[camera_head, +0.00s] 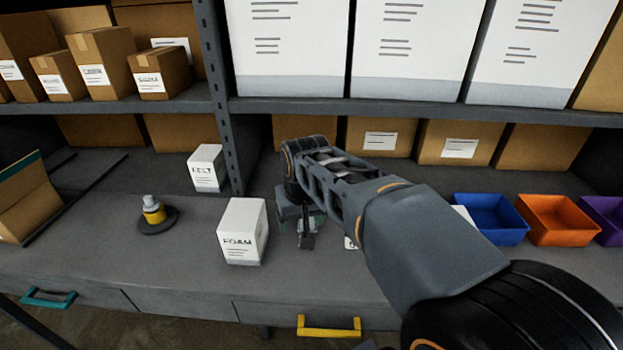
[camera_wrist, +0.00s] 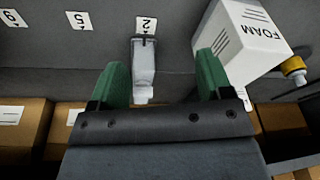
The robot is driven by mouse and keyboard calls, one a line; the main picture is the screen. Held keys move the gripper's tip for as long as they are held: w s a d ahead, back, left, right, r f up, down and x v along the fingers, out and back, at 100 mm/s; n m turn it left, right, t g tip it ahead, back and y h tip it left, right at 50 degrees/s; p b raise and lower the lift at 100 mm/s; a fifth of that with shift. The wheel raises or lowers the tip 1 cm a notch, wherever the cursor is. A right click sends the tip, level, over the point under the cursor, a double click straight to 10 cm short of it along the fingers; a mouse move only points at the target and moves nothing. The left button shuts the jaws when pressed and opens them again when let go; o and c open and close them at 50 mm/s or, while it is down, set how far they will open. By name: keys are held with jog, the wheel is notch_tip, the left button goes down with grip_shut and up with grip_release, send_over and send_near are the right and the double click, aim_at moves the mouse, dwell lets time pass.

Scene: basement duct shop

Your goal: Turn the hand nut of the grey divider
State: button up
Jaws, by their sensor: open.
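A small pale grey piece with a dark crossbar, which looks like the grey divider (camera_wrist: 143,62), shows between my finger pads in the wrist view, next to a card marked 2 (camera_wrist: 147,24). I cannot make out its hand nut clearly. My gripper (camera_wrist: 160,64) is open, with one green pad on each side of the piece and a visible gap to both. In the head view my gripper (camera_head: 306,222) points down over the bench, right of the white FOAM box (camera_head: 242,232). There my arm hides much of the spot.
The FOAM box (camera_wrist: 240,42) stands close beside one finger. A yellow-and-white item on a black round base (camera_head: 157,219) is farther left. Blue (camera_head: 489,222), orange (camera_head: 558,222) and purple (camera_head: 607,218) bins stand right. A shelf (camera_head: 420,112) runs above the bench.

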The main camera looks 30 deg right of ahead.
jog(key=w+d+r+m+g+p, duration=0.1)
jog(key=w+d+r+m+p, duration=0.2)
jog(key=w, duration=0.4)
jog(key=w+d+r+m+g+p, duration=0.1)
jog(key=w+d+r+p, duration=0.1)
jog(key=w+d+r, duration=0.45)
jog(key=f, duration=0.9)
jog(key=a+f+p, duration=0.1)
jog(key=f, duration=0.4)
jog(key=shift+w+f, duration=0.25)
jog(key=shift+w, duration=0.05)
jog(key=shift+c, duration=0.3)
